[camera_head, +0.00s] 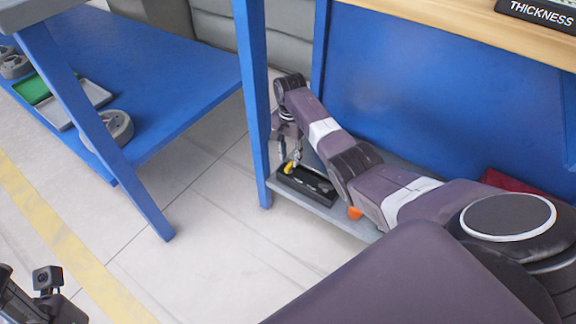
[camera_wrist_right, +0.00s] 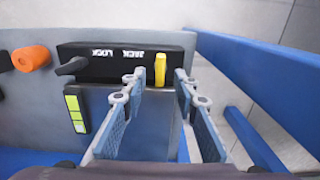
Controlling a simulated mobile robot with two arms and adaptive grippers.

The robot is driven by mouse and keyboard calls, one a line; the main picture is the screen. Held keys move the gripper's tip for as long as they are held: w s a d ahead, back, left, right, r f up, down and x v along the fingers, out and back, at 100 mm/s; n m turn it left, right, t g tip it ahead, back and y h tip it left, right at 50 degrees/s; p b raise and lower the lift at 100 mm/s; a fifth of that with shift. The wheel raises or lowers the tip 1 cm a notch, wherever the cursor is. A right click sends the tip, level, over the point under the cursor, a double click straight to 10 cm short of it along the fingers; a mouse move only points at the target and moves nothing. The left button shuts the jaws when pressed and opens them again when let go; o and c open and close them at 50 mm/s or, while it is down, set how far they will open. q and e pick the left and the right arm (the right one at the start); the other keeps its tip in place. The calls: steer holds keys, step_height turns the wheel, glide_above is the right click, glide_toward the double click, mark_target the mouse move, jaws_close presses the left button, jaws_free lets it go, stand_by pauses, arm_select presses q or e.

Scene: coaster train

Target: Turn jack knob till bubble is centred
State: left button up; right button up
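An orange knob (camera_wrist_right: 30,58) sticks out at the left of the grey shelf in the right wrist view; it also shows in the head view (camera_head: 355,212). A yellow-green level vial (camera_wrist_right: 76,113) with dark lines lies below the black block; I cannot tell where its bubble is. My right gripper (camera_wrist_right: 159,80) is open and empty, its fingers pointing at the black block, with a yellow lever (camera_wrist_right: 160,69) just beyond the gap between the tips. In the head view my right gripper (camera_head: 290,150) is above that block. Parts of my left gripper (camera_head: 40,300) show at the lower left, fingers unclear.
The black block (camera_wrist_right: 110,50) carries white lettering and a black lever (camera_wrist_right: 72,66). Blue table legs (camera_head: 255,110) stand close to my right gripper. A blue shelf (camera_head: 170,80) at left holds grey round parts and a green tray. The floor between is clear.

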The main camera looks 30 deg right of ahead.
mark_target(290, 164)
step_height(290, 164, down, 3)
steer(key=shift+f+b, duration=0.2)
steer(key=shift+b, duration=0.45)
jaws_close()
